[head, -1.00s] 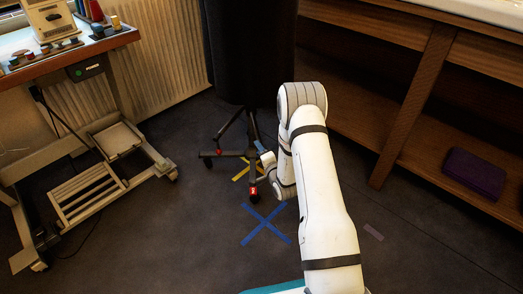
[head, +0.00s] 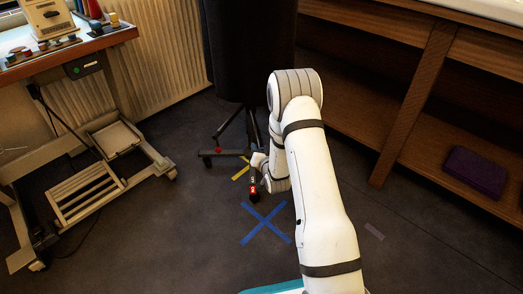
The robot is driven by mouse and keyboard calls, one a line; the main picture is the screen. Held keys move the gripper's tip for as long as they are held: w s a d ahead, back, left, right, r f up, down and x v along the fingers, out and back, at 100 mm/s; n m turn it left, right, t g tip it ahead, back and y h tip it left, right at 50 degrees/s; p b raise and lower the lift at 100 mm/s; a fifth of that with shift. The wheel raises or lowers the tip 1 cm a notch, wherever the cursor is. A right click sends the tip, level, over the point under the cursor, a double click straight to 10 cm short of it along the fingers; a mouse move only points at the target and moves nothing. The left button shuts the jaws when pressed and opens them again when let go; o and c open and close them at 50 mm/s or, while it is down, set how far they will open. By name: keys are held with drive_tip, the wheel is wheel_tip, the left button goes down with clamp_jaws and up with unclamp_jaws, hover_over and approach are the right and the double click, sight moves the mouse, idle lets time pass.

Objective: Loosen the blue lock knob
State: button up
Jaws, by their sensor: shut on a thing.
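My arm reaches forward and bends down at the elbow towards a black-wrapped stand (head: 248,55) on a wheeled base. Only a small pale part of my gripper (head: 258,161) shows, beside the stand's lower column and just above its front leg. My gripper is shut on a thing. Its fingertips and what they hold are hidden or too small to make out. I cannot see the blue lock knob.
A work table (head: 70,50) with small items stands at the left, its wheeled frame (head: 95,185) low on the floor. Wooden shelving (head: 410,120) holding a purple box (head: 474,174) lines the right. A blue tape cross (head: 266,222) marks clear floor in front.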

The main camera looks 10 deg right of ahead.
drive_tip(key=n+h, duration=0.1)
drive_tip(key=n, duration=0.1)
drive_tip(key=n+h+b, duration=0.1)
drive_tip(key=n, duration=0.1)
drive_tip(key=shift+a+f, duration=0.1)
drive_tip(key=shift+f, duration=0.1)
drive_tip(key=n, duration=0.2)
drive_tip(key=n+h, duration=0.1)
drive_tip(key=n, duration=0.1)
drive_tip(key=shift+n+h, duration=0.3)
drive_tip(key=n, duration=0.1)
drive_tip(key=n+h, duration=0.1)
drive_tip(key=n, duration=0.2)
drive_tip(key=shift+s+d+r+n+t, duration=0.1)
drive_tip(key=shift+d+n+t, duration=0.15)
drive_tip(key=shift+n+t, duration=0.05)
drive_tip(key=n, duration=0.2)
drive_tip(key=n+t+h, duration=0.1)
drive_tip(key=n, duration=0.2)
drive_tip(key=shift+d+r, duration=0.15)
drive_tip(key=shift+n, duration=0.3)
drive_tip(key=o, duration=1)
drive_tip(key=p+v, duration=0.3)
drive_tip(key=v, duration=0.4)
drive_tip(key=shift+s+a, duration=0.2)
drive_tip(key=shift+s, duration=0.1)
